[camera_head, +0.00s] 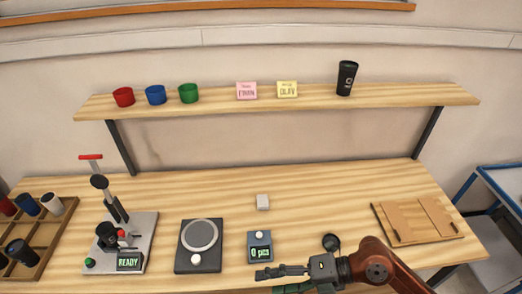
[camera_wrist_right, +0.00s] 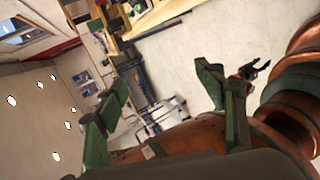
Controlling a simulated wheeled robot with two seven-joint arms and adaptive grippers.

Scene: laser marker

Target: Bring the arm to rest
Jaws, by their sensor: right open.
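My right arm enters the head view from the lower right, its reddish-brown link bent over the table's front edge. My right gripper (camera_head: 266,280) points left in front of the small display unit, its fingers spread and nothing between them. In the right wrist view the green-and-dark fingers of the right gripper (camera_wrist_right: 162,90) stand wide apart, with floor and distant furniture behind them. No left arm shows in the head view. A small dark claw-like shape (camera_wrist_right: 254,69) shows beyond the right finger; I cannot tell what it is.
A cup-filled tray (camera_head: 70,215) stands left. A shelf (camera_head: 215,103) spans behind.

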